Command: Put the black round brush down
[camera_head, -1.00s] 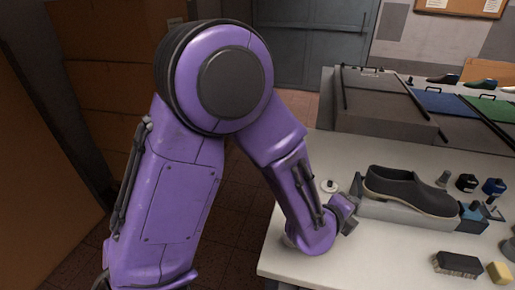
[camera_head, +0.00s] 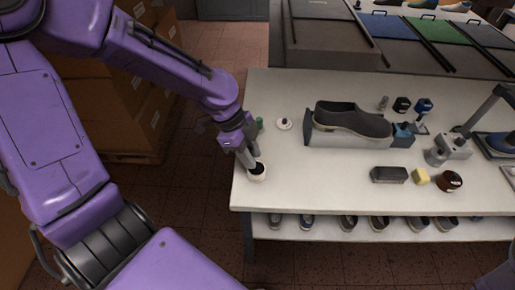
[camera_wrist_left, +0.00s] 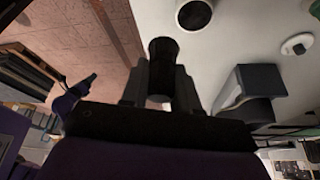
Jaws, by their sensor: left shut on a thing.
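My left gripper (camera_head: 253,161) is at the left front part of the white table (camera_head: 310,180), pointing down. In the left wrist view its fingers (camera_wrist_left: 160,88) are shut on a black round brush (camera_wrist_left: 162,62). The brush is hard to make out in the head view, where the gripper hides it. An open white jar with dark contents (camera_head: 257,174) stands right by the fingertips; it also shows beyond them in the wrist view (camera_wrist_left: 195,13). I cannot tell whether the brush touches the jar or table. My right gripper is out of view.
A white lid with a dark knob (camera_head: 284,124) and a small green item (camera_head: 259,123) are near. A dark shoe (camera_head: 352,120) sits on a grey stand. A dark brush block (camera_head: 388,175), yellow sponge (camera_head: 421,176) and brown tin (camera_head: 449,181) lie right. The front middle is clear.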

